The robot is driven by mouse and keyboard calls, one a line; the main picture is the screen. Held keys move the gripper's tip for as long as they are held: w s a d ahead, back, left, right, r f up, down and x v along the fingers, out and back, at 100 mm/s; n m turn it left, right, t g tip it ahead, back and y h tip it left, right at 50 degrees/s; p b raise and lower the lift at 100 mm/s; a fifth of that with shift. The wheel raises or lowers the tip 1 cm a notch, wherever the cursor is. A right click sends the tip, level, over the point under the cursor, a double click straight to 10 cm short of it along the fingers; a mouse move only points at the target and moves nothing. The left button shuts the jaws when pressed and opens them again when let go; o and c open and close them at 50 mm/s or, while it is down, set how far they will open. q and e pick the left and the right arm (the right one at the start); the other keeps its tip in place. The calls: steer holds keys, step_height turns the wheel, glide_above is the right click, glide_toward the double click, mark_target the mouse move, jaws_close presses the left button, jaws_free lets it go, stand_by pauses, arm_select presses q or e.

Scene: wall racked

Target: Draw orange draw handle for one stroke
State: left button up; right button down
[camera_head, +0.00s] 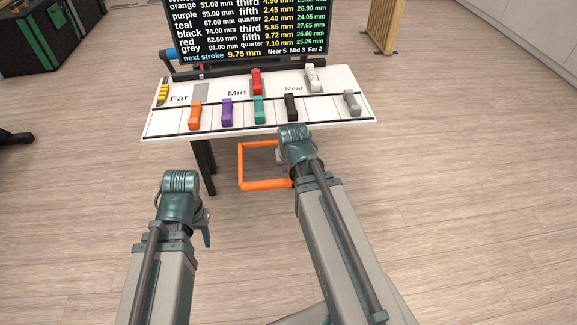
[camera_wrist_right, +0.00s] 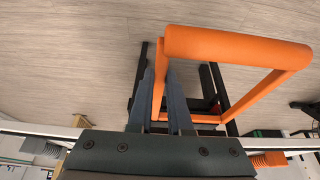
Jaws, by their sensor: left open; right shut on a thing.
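The orange draw handle (camera_head: 265,184) is a rectangular frame below the front of the white board, partly hidden by my right arm. In the right wrist view, its thick crossbar (camera_wrist_right: 235,46) lies across the upper right. My right gripper (camera_wrist_right: 158,76) is shut on the handle's left side bar, which passes between its fingers. In the head view, the right gripper is mostly hidden behind its wrist. My left gripper (camera_head: 207,239) hangs open and empty, lower left of the handle and apart from it.
The white board (camera_head: 150,126) carries coloured blocks, among them orange (camera_head: 195,115), purple (camera_head: 227,112), red (camera_head: 257,82) and white (camera_head: 313,78). A screen (camera_head: 245,35) behind it reads "next stroke 9.75 mm, Near 5 Mid 3 Far 2".

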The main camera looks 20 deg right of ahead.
steer(key=shift+w+d, duration=0.55)
steer(key=shift+w, duration=1.4)
steer(key=shift+w+d, duration=0.55)
steer(key=shift+w, duration=1.35)
steer(key=shift+w+d, duration=0.55)
steer(key=shift+w, duration=1.4)
steer(key=c, duration=0.8)
jaws_free()
steer(key=shift+o, duration=0.2)
steer(key=shift+r, duration=0.1)
steer(key=p+v, duration=1.2)
steer(key=v, duration=0.1)
steer(key=shift+s+r+p, duration=0.15)
steer(key=shift+r+p, duration=0.15)
steer(key=shift+p, duration=0.1)
